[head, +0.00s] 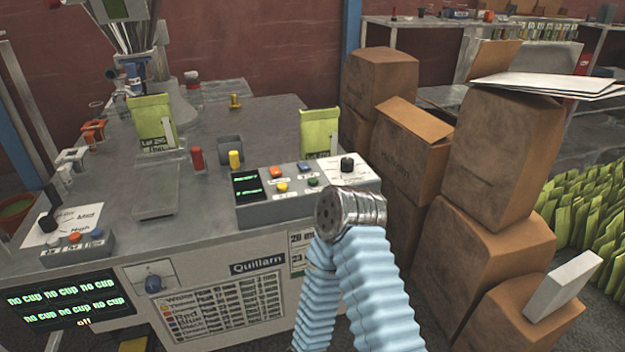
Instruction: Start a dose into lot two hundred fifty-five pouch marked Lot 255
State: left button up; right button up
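A green pouch (153,120) stands upright at the left of the grey machine top, near the filler's metal funnel (128,35). Its label starts "Lot 2", but the last digits are too blurred to be sure of. A second green pouch (320,128) stands behind the control box (300,205); its label is mostly hidden. The box has a small green-text display (248,187), orange, blue, yellow and green buttons, and a black dial (347,165) at its right end. Neither of my grippers shows.
A second panel has a dial (48,222) and buttons (75,238). The lower display (65,302) reads "no cup" repeatedly and "off". Cardboard boxes (500,140) crowd the right.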

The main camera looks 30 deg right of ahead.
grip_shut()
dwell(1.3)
